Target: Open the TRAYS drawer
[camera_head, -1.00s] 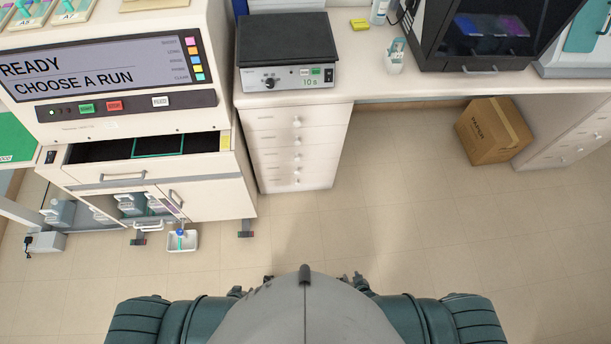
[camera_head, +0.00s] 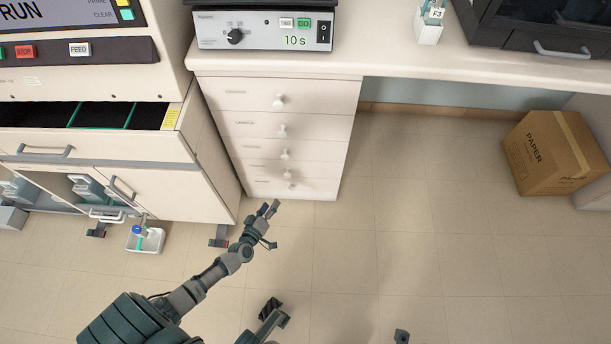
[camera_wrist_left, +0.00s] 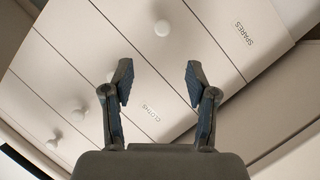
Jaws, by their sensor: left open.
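A white drawer unit (camera_head: 345,95) stands under the bench, with several shut drawers, each with a round white knob (camera_head: 280,101). The small labels are too blurred in the head view to tell which drawer is TRAYS.
A white machine (camera_head: 210,165) with an open-topped black compartment stands at left, a small white tray (camera_head: 155,243) low beside it. A timer device (camera_head: 265,32) sits on the bench. A cardboard box (camera_head: 550,155) stands at right. The floor between is clear.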

